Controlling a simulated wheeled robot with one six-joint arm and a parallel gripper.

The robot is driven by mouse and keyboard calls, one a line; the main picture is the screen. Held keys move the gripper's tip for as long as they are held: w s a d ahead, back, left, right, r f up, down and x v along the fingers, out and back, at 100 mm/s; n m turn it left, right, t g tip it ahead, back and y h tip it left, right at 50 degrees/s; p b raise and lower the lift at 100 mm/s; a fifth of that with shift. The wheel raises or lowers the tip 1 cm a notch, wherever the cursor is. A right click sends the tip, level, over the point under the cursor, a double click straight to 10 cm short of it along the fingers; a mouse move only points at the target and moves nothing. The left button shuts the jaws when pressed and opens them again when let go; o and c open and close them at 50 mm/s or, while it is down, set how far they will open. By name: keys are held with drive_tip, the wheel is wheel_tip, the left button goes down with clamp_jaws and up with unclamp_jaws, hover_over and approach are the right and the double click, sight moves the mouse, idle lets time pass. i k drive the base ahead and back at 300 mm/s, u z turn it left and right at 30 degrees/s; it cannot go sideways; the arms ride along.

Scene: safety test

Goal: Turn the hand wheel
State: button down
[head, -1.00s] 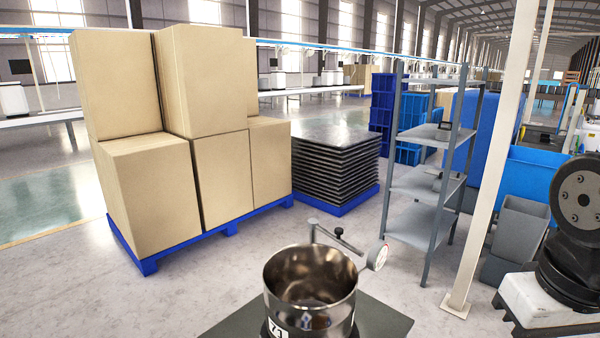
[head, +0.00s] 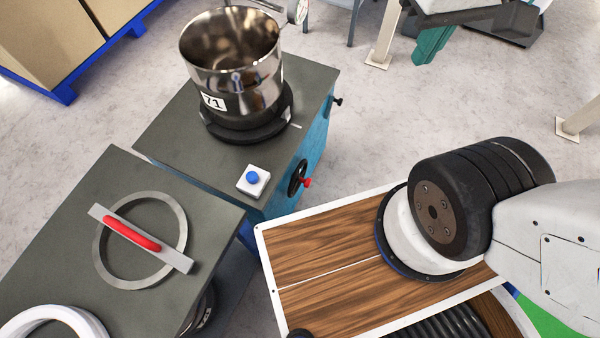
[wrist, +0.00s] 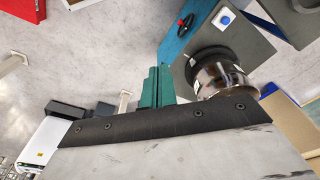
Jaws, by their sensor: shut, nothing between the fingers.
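The hand wheel (head: 297,178) is a small black wheel with a red handle (head: 307,182). It sits on the blue side of a grey-topped cabinet (head: 160,150). It also shows small near the top of the wrist view (wrist: 185,22). My gripper (head: 426,50) has teal fingers and is at the upper right of the head view, to the right of the wheel and apart from it.
A steel pot (head: 230,60) marked 71 stands on the cabinet beside a blue button on a white box (head: 253,181). A second grey top (head: 70,240) at left carries a metal ring with a red-handled bar (head: 130,233). Floor between cabinet and gripper is clear.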

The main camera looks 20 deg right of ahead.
sight(298, 178)
drive_tip(key=z, duration=1.4)
drive_tip(key=k, duration=0.75)
drive_tip(key=u, duration=1.7)
